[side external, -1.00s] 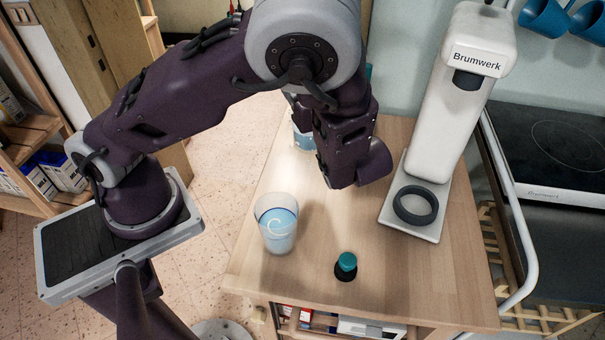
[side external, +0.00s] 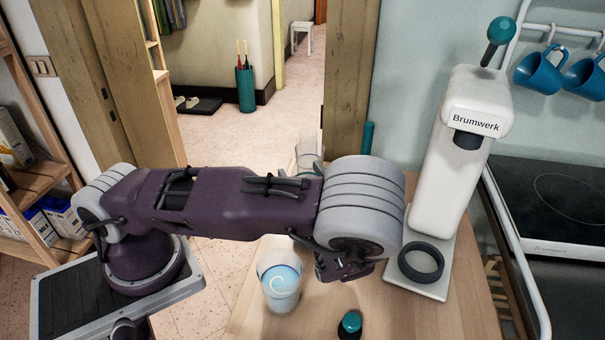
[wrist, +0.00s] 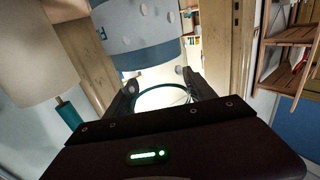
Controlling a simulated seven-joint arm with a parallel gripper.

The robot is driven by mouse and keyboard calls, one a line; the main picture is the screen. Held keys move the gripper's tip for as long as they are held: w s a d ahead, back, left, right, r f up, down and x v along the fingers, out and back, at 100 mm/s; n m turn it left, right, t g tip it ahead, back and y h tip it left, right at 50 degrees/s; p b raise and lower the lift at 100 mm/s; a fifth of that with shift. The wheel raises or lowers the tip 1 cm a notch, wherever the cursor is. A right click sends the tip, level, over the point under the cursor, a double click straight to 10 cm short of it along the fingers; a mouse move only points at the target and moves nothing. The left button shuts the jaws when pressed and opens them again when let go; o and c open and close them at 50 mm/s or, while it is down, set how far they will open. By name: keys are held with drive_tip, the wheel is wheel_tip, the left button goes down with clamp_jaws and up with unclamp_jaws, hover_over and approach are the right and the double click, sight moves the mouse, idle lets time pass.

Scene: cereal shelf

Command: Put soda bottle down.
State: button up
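My gripper (wrist: 162,92) shows in the wrist view with its two fingers apart. A clear, dark-rimmed round shape (wrist: 158,97) shows between them; I cannot tell whether they grip it. In the side view my wrist hides the fingers. A dark bottle with a teal cap (side external: 350,323) stands at the table's front, below and apart from my wrist. A clear container (side external: 309,150) shows behind my arm, its lower part hidden. I cannot tell which of these is the soda bottle.
A cup with blue contents (side external: 281,283) stands on the wooden table (side external: 455,316), left of the capped bottle. The white Brumwerk machine (side external: 452,170) stands at the right, its base holding a dark ring (side external: 421,263). A black stove (side external: 560,195) is farther right. A blue-and-white object (wrist: 140,35) is above the fingers.

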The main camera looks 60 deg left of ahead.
drive_tip(key=shift+o, duration=1.3)
drive_tip(key=v, duration=0.7)
drive_tip(key=shift+d+r, duration=0.15)
drive_tip(key=shift+d, duration=0.1)
drive_tip(key=shift+s, duration=0.1)
